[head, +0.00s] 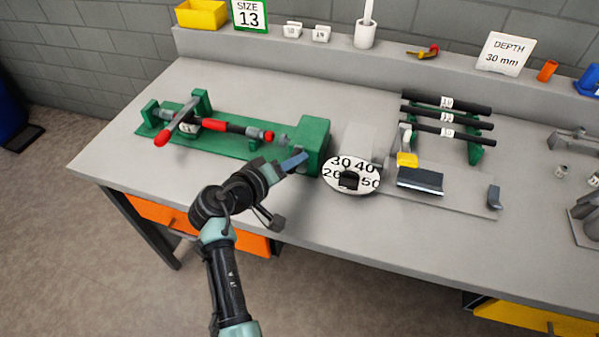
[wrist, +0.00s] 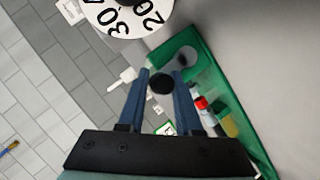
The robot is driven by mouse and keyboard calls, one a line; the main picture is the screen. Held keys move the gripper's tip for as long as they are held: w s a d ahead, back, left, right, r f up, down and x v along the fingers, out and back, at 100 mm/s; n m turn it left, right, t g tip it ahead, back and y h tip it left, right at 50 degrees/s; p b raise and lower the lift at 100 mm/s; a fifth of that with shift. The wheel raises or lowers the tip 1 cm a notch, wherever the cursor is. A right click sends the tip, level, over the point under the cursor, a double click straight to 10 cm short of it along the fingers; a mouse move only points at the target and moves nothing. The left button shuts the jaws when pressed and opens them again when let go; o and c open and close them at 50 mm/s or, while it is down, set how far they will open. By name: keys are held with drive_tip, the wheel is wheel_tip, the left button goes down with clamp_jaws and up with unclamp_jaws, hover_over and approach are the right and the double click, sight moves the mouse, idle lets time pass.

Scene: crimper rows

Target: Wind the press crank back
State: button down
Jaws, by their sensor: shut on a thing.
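The press is a long green base (head: 235,146) with a green block (head: 316,138) at its right end. The crank, a grey arm (wrist: 183,57) with a dark round knob (wrist: 162,83), shows in the wrist view beside the press. My gripper (head: 298,160) is at the front of the green block in the head view, and there it mostly hides the crank. In the wrist view my gripper (wrist: 161,77) has its two blue fingers on either side of the knob, shut on it. A dark rod with red parts (head: 214,125) lies along the press.
A red-handled lever (head: 177,124) stands at the press's left end. A white dial (head: 337,181) numbered 20 to 50 sits right of the block. Farther right are a rack of labelled dark rods (head: 447,115) and a yellow piece (head: 407,159). A sign (head: 503,53) reads DEPTH 30 mm.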

drive_tip(key=a+n+h+b, duration=0.1)
drive_tip(key=b, duration=0.1)
drive_tip(key=a+f+n+h+b, duration=0.1)
drive_tip(key=n+b, duration=0.1)
drive_tip(key=b, duration=0.1)
drive_tip(key=w+a+f+n+h+b, duration=0.1)
drive_tip(key=n+h+b, duration=0.1)
drive_tip(key=shift+a+t+b, duration=0.35)
drive_tip(key=shift+t+b, duration=0.05)
drive_tip(key=n+b, duration=0.1)
drive_tip(key=a+f+n+t+h+b, duration=0.1)
drive_tip(key=b, duration=0.1)
drive_tip(key=shift+w+f+n, duration=0.15)
drive_tip(key=shift+w+n, duration=0.05)
drive_tip(key=shift+n, duration=0.2)
drive_tip(key=shift+a+f+n+t+h+b, duration=0.15)
drive_tip(key=shift+f+n+t+h+b, duration=0.1)
drive_tip(key=shift+n+b, duration=0.35)
drive_tip(key=shift+a+f+n+t+h+b, duration=0.15)
drive_tip(key=shift+f+n+t+b, duration=0.1)
drive_tip(key=shift+n+b, duration=0.35)
drive_tip(key=c, duration=0.6)
unclamp_jaws()
